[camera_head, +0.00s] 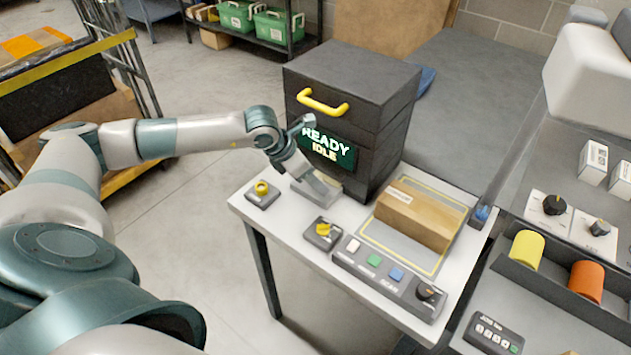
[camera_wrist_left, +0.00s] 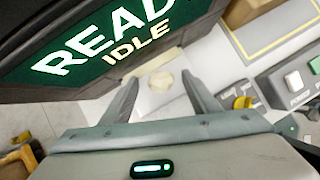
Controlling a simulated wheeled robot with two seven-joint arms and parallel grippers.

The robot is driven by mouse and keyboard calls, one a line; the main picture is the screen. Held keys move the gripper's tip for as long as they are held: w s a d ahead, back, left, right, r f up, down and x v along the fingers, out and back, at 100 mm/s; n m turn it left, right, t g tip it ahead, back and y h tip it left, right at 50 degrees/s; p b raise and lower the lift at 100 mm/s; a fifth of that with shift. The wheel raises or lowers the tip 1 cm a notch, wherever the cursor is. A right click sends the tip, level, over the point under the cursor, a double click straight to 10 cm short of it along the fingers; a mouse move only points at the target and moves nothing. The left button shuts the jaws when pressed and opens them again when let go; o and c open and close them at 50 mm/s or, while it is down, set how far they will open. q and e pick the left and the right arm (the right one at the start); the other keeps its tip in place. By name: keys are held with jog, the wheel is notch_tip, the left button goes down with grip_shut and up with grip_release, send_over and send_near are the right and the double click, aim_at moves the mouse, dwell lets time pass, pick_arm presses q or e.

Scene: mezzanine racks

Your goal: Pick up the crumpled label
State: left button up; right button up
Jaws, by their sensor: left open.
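In the head view my left gripper (camera_head: 318,190) is low over the table, just in front of the dark cabinet with the READY IDLE screen (camera_head: 328,150). I cannot make out the label there; the gripper seems to cover it. My right gripper is not in view.
The dark cabinet (camera_head: 350,85) stands close behind my left gripper. A yellow knob box (camera_head: 262,193), another yellow-knobbed switch (camera_head: 323,232) and a button panel (camera_head: 385,275) are nearby. A brown carton (camera_head: 420,215) sits in a yellow-outlined area to the right.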

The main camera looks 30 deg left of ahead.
pick_arm(q)
jog(key=shift+c, duration=0.5)
jog(key=c, duration=1)
jog(key=shift+r, duration=0.1)
jog(key=shift+r, duration=0.45)
notch_tip(320, 180, up, 4)
jog(key=shift+d+f+p, duration=0.15)
jog(key=shift+f+p, duration=0.05)
jog(key=shift+p, duration=0.5)
jog(key=s+d+r+p, duration=0.1)
jog(key=s+d+r, duration=0.1)
jog(key=d+r, duration=0.4)
jog(key=d, duration=0.5)
jog(key=shift+s+r+p, duration=0.2)
jog(key=shift+s+p, duration=0.1)
jog(key=shift+s, duration=0.1)
